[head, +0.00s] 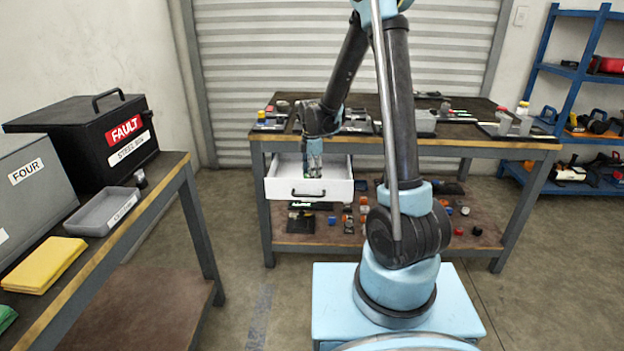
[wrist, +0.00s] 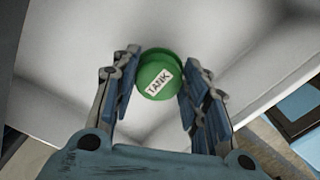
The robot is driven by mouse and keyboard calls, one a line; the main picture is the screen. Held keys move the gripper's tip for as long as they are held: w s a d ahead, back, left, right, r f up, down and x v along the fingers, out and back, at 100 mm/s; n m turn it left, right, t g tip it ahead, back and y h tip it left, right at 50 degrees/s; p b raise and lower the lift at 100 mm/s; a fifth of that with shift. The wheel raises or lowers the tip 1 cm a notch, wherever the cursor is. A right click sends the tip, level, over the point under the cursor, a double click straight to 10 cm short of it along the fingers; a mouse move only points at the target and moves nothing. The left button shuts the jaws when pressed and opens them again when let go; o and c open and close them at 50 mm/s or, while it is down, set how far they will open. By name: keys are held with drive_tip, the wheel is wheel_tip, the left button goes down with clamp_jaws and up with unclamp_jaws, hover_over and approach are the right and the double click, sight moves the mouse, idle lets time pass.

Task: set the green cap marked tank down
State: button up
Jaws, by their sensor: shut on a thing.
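The green cap marked TANK (wrist: 158,76) sits between the two finger pads of my gripper (wrist: 155,90) in the wrist view. My gripper is shut on it, with the white label facing the camera. The white inside of the open drawer (wrist: 90,45) lies behind the cap. In the head view my gripper (head: 313,172) points down over the open white drawer (head: 338,188) of the far workbench. The cap cannot be made out in the head view. I cannot tell whether it touches the drawer floor.
The workbench top (head: 375,110) above the drawer holds several small parts and trays. A shelf below it holds several coloured caps. At left, a second bench carries a black FAULT box (head: 85,140), a grey tray (head: 102,212) and yellow cloths (head: 45,265).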

drive_tip(key=shift+f, duration=0.95)
drive_tip(key=shift+f, duration=0.1)
drive_tip(key=o, duration=1.1)
drive_tip(key=shift+c, duration=0.2)
